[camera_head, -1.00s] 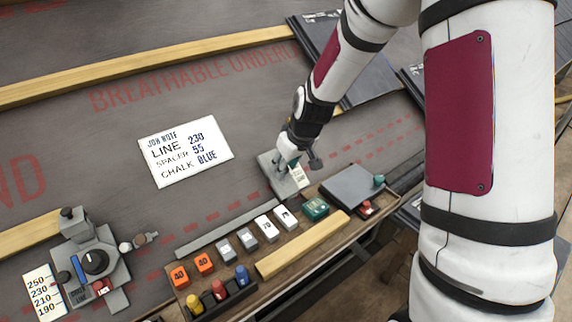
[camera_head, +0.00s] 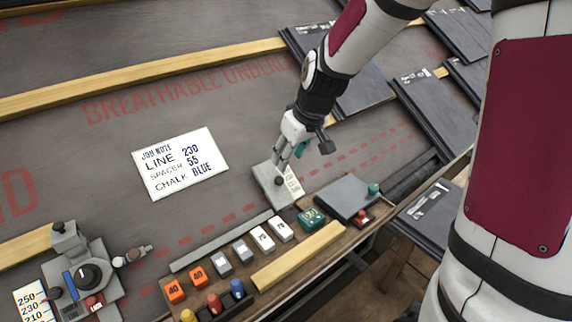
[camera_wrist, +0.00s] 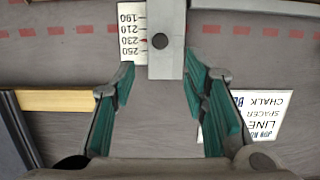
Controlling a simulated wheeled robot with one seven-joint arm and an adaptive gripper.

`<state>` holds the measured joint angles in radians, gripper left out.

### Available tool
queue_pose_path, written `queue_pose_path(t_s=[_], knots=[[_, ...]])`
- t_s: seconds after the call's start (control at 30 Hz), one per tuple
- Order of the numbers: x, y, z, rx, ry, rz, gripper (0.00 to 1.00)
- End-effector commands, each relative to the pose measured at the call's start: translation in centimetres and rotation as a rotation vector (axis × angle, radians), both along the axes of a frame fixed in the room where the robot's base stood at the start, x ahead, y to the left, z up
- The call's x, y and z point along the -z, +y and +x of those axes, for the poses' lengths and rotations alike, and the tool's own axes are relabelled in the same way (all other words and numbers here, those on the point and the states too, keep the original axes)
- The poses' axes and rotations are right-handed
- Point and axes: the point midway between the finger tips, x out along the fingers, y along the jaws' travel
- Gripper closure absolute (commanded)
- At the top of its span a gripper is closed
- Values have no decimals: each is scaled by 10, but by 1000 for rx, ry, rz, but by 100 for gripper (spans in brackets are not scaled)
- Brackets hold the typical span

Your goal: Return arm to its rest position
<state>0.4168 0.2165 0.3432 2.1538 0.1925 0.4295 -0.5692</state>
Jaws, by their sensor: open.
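My gripper (camera_head: 290,152) is above a grey metal gauge block (camera_head: 272,188) with a dark knob, on the dark underlay. In the wrist view my gripper (camera_wrist: 158,82) has its two teal-padded fingers spread wide with nothing between them. The grey block (camera_wrist: 166,62) and its white number scale (camera_wrist: 132,30), marked 190 to 250, lie beyond the fingertips. The head view does not clearly show whether the fingers touch the block.
A job note (camera_head: 180,162) reads line 230, spacer 55, chalk blue. A wooden tray (camera_head: 300,255) holds numbered blocks and coloured chalk pieces. A dial device (camera_head: 88,275) stands at lower left. Dark tiles (camera_head: 430,108) and timber battens (camera_head: 140,75) lie behind and to the right.

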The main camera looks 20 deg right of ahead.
Motion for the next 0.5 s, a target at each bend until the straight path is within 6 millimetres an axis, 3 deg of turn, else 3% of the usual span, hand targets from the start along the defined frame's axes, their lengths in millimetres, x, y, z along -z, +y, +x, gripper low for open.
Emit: queue_pose_path(t_s=[0.2,0.5], knots=[[-14,-2,-5,0,-1,0,59],[-15,-2,-6,0,0,1,59]])
